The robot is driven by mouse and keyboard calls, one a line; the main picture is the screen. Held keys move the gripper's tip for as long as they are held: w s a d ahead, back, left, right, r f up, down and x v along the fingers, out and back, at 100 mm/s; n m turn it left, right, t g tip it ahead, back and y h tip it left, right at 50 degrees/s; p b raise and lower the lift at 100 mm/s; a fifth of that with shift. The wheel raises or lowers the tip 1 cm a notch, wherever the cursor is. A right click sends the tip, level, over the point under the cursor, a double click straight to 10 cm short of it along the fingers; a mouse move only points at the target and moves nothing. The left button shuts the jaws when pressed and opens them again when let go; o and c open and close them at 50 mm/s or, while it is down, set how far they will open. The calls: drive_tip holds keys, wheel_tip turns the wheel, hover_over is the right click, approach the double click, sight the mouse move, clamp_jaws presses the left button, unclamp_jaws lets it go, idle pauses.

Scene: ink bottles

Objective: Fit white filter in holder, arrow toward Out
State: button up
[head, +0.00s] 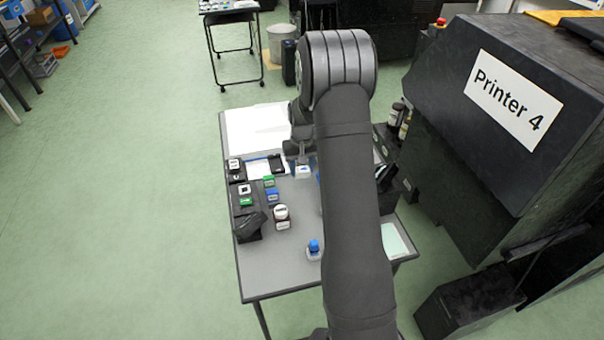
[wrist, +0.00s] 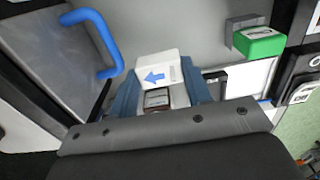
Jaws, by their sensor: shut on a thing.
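The white filter (wrist: 172,69) is a pale block with a blue arrow on its face, in the wrist view. The arrow points left in that view. My gripper (wrist: 163,88) is shut on it, with a blue-grey finger on each side. In the head view my gripper (head: 301,158) is over the far part of the table, and a small white piece (head: 303,171) shows just below it. A small dark-labelled piece (wrist: 157,98) shows between the fingers, below the filter.
A grey box (wrist: 50,50) with a blue curved tube (wrist: 107,42) is at the left in the wrist view. A green-topped block (wrist: 259,42) is at the right. In the head view, bottles and small blocks (head: 281,212) stand left of my arm. The table's front left (head: 265,275) is clear.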

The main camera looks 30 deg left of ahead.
sight(300, 167)
wheel_tip(300, 167, up, 6)
drive_tip(key=shift+r, duration=0.1)
drive_tip(key=shift+a+r+m, duration=0.2)
drive_tip(key=shift+m, duration=0.1)
drive_tip(key=shift+w+a+m, duration=0.15)
drive_tip(key=shift+a+m, duration=0.15)
drive_tip(key=shift+m, duration=0.1)
drive_tip(key=w+a+f+m, duration=0.1)
drive_tip(key=a+f+m, duration=0.1)
drive_tip(key=a+m, duration=0.8)
drive_tip(key=shift+w+a+m, duration=0.3)
drive_tip(key=shift+m, duration=3)
drive_tip(key=shift+f, duration=2.55)
drive_tip(key=shift+f, duration=0.7)
